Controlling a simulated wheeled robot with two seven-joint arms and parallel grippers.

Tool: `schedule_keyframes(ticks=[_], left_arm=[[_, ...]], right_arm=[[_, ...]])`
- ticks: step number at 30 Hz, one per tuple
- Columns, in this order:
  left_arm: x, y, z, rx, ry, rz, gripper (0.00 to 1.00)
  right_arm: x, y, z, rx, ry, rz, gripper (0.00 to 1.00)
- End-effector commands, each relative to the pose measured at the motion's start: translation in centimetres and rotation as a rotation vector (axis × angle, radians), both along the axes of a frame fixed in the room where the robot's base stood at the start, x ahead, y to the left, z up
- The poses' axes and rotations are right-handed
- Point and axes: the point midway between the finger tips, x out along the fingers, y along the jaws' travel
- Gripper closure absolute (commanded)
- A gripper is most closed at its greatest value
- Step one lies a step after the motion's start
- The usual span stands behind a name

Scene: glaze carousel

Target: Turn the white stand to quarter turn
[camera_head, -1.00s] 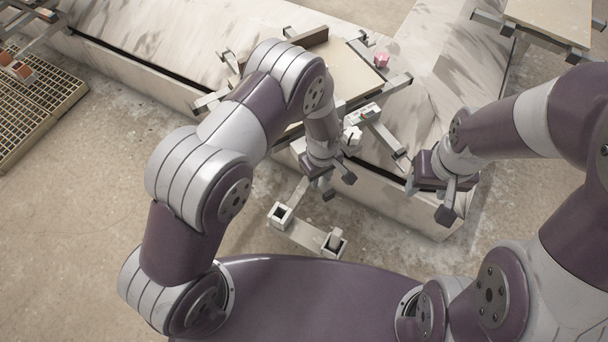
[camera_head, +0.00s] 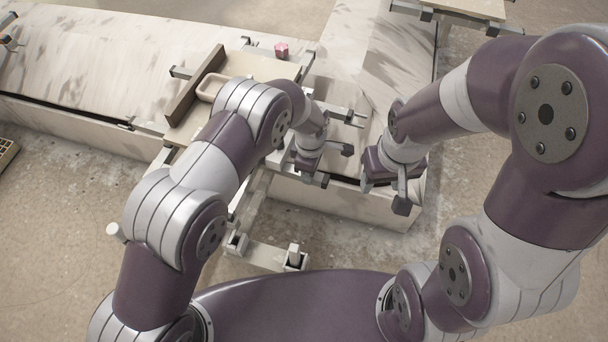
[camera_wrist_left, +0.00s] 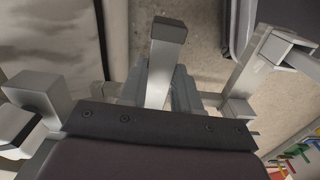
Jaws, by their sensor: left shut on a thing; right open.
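The white stand (camera_head: 262,69) has a cream board on top and grey arms sticking out around it. My left gripper (camera_head: 333,165) is at the stand's near right side, close to a grey forked arm (camera_head: 345,114). In the left wrist view a pale grey post (camera_wrist_left: 165,55) stands between my left gripper's fingers (camera_wrist_left: 172,98), which are shut on it. My right gripper (camera_head: 386,190) is open and empty, over the table's front edge to the right.
A brown bar (camera_head: 193,88) and a pinkish tray (camera_head: 211,87) lie on the board. A small pink block (camera_head: 281,50) is near its far edge. A grey frame with two square sockets (camera_head: 265,256) is in front of the table. Another board (camera_head: 470,8) is at the top right.

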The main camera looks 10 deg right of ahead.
Motion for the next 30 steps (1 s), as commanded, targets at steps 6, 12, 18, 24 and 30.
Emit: schedule_keyframes(ticks=[6, 12, 18, 24, 30], left_arm=[[0.73, -0.50, 0.07, -0.001, -0.004, 0.037, 1.00], [0.91, -0.63, 0.10, 0.000, -0.003, 0.050, 1.00], [0.95, -0.64, 0.12, 0.001, -0.004, 0.053, 1.00], [0.96, -0.63, 0.13, 0.000, -0.004, 0.053, 0.65], [0.87, -0.64, 0.07, 0.000, -0.002, 0.053, 0.43]], right_arm=[[0.00, 0.00, -0.27, 0.000, 0.000, 0.000, 0.47], [0.00, 0.00, -0.32, 0.000, 0.000, 0.000, 0.47], [0.00, 0.00, -0.32, 0.000, 0.000, 0.000, 0.47], [0.00, 0.00, -0.32, 0.000, 0.000, 0.000, 0.47], [0.00, 0.00, -0.32, 0.000, 0.000, 0.000, 0.47]])
